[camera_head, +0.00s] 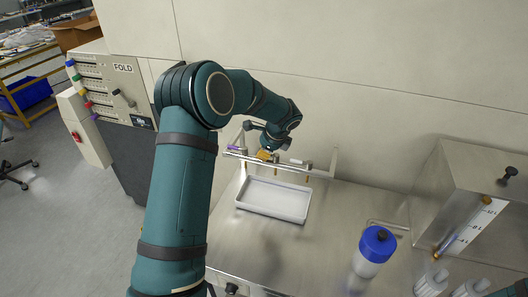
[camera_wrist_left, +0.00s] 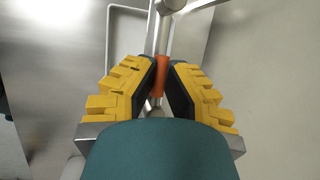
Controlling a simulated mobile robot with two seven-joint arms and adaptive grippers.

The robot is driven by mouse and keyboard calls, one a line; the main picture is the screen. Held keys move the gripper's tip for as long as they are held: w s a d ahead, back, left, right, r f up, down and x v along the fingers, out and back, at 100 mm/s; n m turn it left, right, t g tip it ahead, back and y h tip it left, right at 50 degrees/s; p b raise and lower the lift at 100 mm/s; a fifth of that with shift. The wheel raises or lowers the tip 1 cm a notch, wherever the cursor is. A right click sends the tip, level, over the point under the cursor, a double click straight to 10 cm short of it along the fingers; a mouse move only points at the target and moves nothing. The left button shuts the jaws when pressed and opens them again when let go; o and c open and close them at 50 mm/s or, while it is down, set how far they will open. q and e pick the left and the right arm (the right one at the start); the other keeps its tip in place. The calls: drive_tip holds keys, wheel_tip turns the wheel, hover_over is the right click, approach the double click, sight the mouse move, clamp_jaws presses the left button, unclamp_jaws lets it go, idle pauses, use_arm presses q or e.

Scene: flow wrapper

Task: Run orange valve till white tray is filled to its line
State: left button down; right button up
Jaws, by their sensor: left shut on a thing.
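The white tray (camera_head: 270,216) lies on the steel worktop below a metal rail with taps. Its inside looks plain white; I cannot make out a fill line or any liquid. My left gripper (camera_head: 264,155) is at the rail above the tray's far edge. In the left wrist view its yellow-backed fingers (camera_wrist_left: 166,82) are closed around the orange valve handle (camera_wrist_left: 160,74), which shows between the dark pads. In the head view the gripper and wrist hide the orange valve. My right gripper is not in view.
A purple-marked tap (camera_head: 232,148) and a white one (camera_head: 296,161) sit on the rail beside the gripper. A blue-capped bottle (camera_head: 374,252) stands to the right. A steel box with a gauge (camera_head: 470,228) is at far right.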

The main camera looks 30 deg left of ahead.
use_arm(q)
drive_tip(key=shift+s+f, duration=0.1)
drive_tip(key=s+d+n+g+p, duration=0.1)
drive_tip(key=n, duration=0.3)
drive_tip(key=s+d+n+g+h+p, duration=0.1)
drive_tip(key=n+g, duration=0.1)
drive_tip(key=n, duration=0.3)
drive_tip(key=d+n+g+h+p, duration=0.1)
drive_tip(key=n+g, duration=0.1)
drive_tip(key=n, duration=0.2)
drive_tip(key=shift+s+d, duration=0.25)
drive_tip(key=shift+s, duration=0.15)
drive_tip(key=shift+d+f+n+g+h+p, duration=0.1)
drive_tip(key=shift+d+n+g+h+p, duration=0.2)
drive_tip(key=shift+n, duration=0.65)
drive_tip(key=shift+d+n+g+h+p, duration=0.15)
drive_tip(key=shift+d+n+h, duration=0.25)
drive_tip(key=shift+n, duration=0.55)
drive_tip(key=c, duration=1)
unclamp_jaws()
drive_tip(key=shift+w, duration=0.1)
